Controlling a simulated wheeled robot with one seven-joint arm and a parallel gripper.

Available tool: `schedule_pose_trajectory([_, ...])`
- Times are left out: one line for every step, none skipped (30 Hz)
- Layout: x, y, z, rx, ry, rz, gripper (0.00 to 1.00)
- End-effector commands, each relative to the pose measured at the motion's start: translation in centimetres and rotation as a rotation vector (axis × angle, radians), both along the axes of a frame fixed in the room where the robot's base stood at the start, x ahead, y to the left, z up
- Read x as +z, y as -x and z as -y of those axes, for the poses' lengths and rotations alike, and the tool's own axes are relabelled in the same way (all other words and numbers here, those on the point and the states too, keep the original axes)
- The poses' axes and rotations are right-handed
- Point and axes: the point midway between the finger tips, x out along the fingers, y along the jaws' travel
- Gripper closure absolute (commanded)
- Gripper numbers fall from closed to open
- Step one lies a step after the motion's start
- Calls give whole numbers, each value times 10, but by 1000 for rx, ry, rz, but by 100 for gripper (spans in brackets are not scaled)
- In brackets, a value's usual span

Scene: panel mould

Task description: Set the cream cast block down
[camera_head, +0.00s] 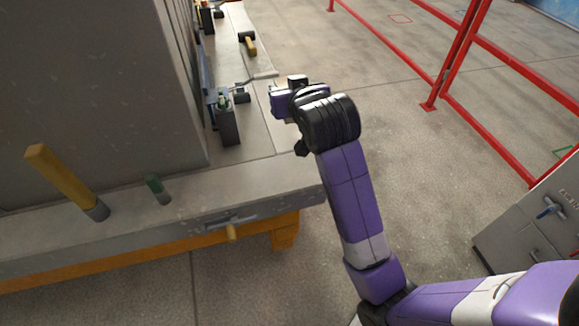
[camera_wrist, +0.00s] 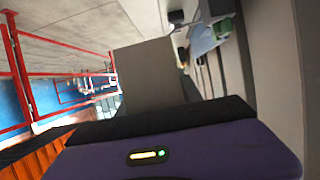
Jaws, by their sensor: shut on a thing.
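My gripper (camera_head: 277,100) is at the end of the purple arm, near the right edge of the grey bench top in the head view. In the wrist view, a flat-faced block (camera_wrist: 148,75) stands straight ahead of the dark front edge of my gripper. It looks grey-brown in the shade, and I take it to be the cream cast block. My gripper is shut on it. The fingertips are hidden in the wrist view. In the head view the wrist hides most of the block, and I cannot tell whether it touches the bench.
The grey bench (camera_head: 262,182) carries a tall grey panel (camera_head: 100,80), a dark clamp-like fixture (camera_head: 228,122) and a yellow-headed hammer (camera_head: 248,44). A yellow-handled tool (camera_head: 66,182) stands at front left. Red railings (camera_head: 448,65) stand beyond open floor at right.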

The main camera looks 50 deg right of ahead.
Motion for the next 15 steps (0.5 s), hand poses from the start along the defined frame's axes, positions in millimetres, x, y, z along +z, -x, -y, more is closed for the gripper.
schedule_pose_trajectory([-7,1,1,-5,-2,-3,100])
schedule_pose_trajectory([-12,1,2,-6,-2,-4,100])
schedule_pose_trajectory([-21,2,1,-7,-2,-7,100])
schedule_pose_trajectory([-28,2,1,-6,-2,-7,100])
schedule_pose_trajectory([-35,2,1,-6,-3,-8,100])
schedule_pose_trajectory([-45,2,1,-6,-3,-8,100])
schedule_pose_trajectory([-53,2,1,-6,-3,-8,100])
schedule_pose_trajectory([-60,2,1,-5,-3,-8,100])
schedule_pose_trajectory([-70,2,1,-5,-1,-8,100])
schedule_pose_trajectory([-77,2,1,-5,-1,-8,100])
schedule_pose_trajectory([-85,2,1,-5,-1,-8,100])
schedule_pose_trajectory([-94,2,1,-5,-1,-8,100])
schedule_pose_trajectory([-101,2,1,-4,-1,-7,100])
schedule_pose_trajectory([-109,2,1,-4,-2,-7,100])
schedule_pose_trajectory([-117,2,1,-3,-1,-6,100])
